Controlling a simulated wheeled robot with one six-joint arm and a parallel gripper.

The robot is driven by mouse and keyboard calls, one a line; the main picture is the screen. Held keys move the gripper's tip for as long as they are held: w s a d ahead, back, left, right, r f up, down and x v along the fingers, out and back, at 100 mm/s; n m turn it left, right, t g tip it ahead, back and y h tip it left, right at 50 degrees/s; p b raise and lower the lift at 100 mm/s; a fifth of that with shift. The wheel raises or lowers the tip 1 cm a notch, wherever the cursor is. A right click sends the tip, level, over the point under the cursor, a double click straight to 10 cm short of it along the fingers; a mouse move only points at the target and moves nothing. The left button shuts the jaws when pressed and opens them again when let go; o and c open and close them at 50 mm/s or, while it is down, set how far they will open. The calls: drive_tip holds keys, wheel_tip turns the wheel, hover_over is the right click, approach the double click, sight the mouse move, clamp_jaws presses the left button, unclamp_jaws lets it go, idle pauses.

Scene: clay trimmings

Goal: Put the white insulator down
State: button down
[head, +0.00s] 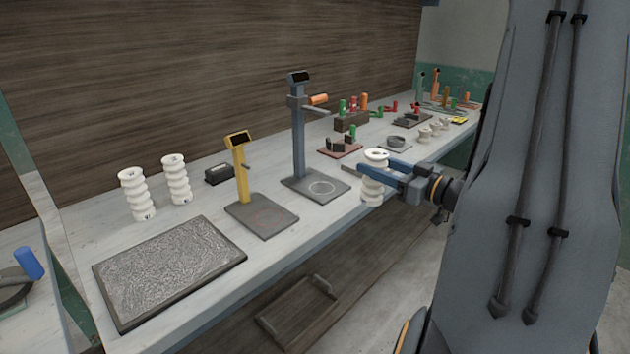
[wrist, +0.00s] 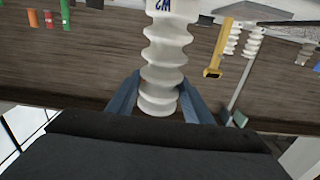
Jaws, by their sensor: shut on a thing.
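The white insulator (head: 374,190) is a ribbed, spool-like piece. My gripper (head: 378,176) is shut on it and holds it upright at the front edge of the bench. In the wrist view the insulator (wrist: 166,55) stands between the two blue fingers (wrist: 157,92), with dark lettering near its far end. I cannot tell for sure whether its lower end is clear of the bench. Two similar white insulators (head: 136,195) (head: 176,180) stand upright at the left back of the bench.
A dark textured mat (head: 170,270) lies at the front left of the bench (head: 85,235). A yellow gauge stand (head: 242,170) and a taller blue-grey stand (head: 299,135) have flat bases with ring marks. Smaller white insulators (head: 425,135), a bowl (head: 396,143) and coloured-handled tools crowd the far right.

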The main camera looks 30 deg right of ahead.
drive_tip(key=f+p+x, duration=0.3)
drive_tip(key=p+x, duration=0.1)
drive_tip(key=x, duration=1.4)
drive_tip(key=shift+w+f, duration=0.2)
drive_tip(key=shift+f, duration=0.15)
drive_tip(key=c, duration=0.9)
unclamp_jaws()
